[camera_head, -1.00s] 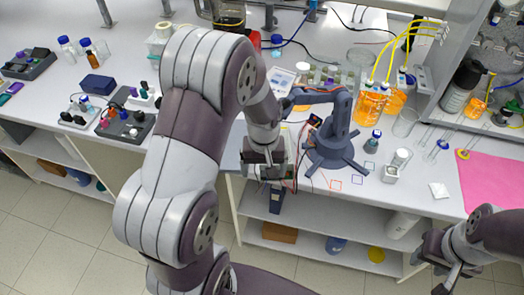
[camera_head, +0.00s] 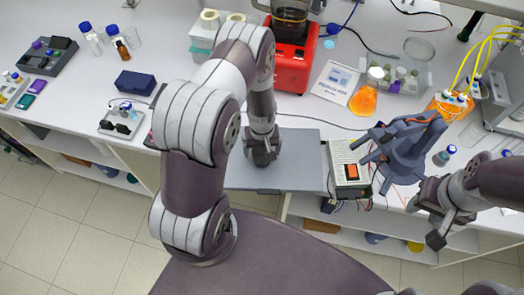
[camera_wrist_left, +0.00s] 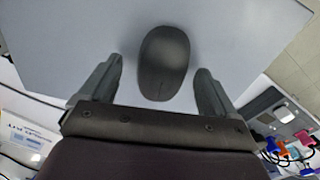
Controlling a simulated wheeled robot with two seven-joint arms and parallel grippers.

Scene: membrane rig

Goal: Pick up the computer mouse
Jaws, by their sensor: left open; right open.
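The computer mouse (camera_wrist_left: 164,62) is dark grey and lies on a grey flat mat (camera_wrist_left: 60,40) in the left wrist view. My left gripper (camera_wrist_left: 160,85) is open, with one finger on each side of the mouse and a gap to each. In the head view my left gripper (camera_head: 262,158) is low over the mat (camera_head: 300,165), and the mouse is hidden by it there. My right gripper (camera_head: 428,215) is open and empty in front of the table edge at the right, away from the mat.
A red machine (camera_head: 292,65) is behind. A dark blue box (camera_head: 136,82) and a small rack (camera_head: 122,120) stand to the left.

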